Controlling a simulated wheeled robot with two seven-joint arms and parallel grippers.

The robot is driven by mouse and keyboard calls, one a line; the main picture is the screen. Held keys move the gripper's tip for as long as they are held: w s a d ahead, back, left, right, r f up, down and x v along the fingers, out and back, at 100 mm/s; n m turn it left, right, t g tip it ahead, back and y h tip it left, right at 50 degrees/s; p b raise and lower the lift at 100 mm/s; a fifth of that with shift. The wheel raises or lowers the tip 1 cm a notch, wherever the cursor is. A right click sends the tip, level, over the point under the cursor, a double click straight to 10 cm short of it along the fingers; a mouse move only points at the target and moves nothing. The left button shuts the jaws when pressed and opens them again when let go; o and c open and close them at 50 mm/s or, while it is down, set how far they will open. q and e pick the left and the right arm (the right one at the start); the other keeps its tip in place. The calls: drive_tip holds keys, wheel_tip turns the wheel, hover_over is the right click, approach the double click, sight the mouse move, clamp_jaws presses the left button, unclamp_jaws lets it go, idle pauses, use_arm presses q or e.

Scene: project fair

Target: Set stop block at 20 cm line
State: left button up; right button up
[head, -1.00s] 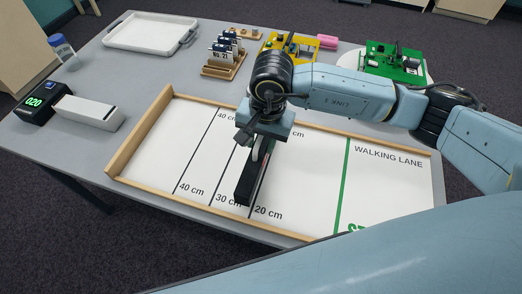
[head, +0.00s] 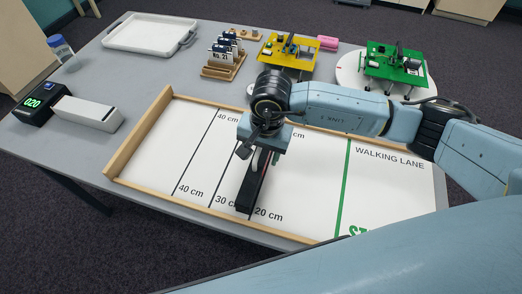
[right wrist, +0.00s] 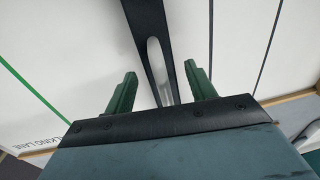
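The stop block, a long black bar (head: 245,195), lies across the white track (head: 305,190). Its near end is close beside the "20 cm" label (head: 268,215), at about the 20 cm line, which it partly hides; exact alignment cannot be told. My right gripper (head: 259,160) is over the block. In the right wrist view, its green fingers (right wrist: 160,90) stand apart on either side of the block's pale slotted middle (right wrist: 155,65), with gaps visible. My left gripper is not in view.
A black timer reading 020 (head: 33,103) and a grey box (head: 88,113) stand left of the track. A white tray (head: 118,32), yellow board (head: 275,63) and green board (head: 385,68) are at the back. A wooden rim (head: 142,135) borders the track.

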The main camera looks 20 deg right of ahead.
sight(263, 157)
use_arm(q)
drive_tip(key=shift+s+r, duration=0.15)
use_arm(e)
drive_tip(key=shift+r, duration=0.1)
drive_tip(key=r, duration=0.2)
drive_tip(key=r+p, duration=0.1)
drive_tip(key=r, duration=0.2)
drive_tip(key=shift+s+d, duration=0.1)
drive_tip(key=shift+d, duration=0.1)
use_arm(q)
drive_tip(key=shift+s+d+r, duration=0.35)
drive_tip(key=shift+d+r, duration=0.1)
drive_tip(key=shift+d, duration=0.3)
use_arm(e)
wheel_tip(263, 157, up, 7)
drive_tip(key=shift+s+d, duration=0.25)
drive_tip(key=shift+d, duration=0.05)
use_arm(q)
drive_tip(key=shift+p, duration=0.3)
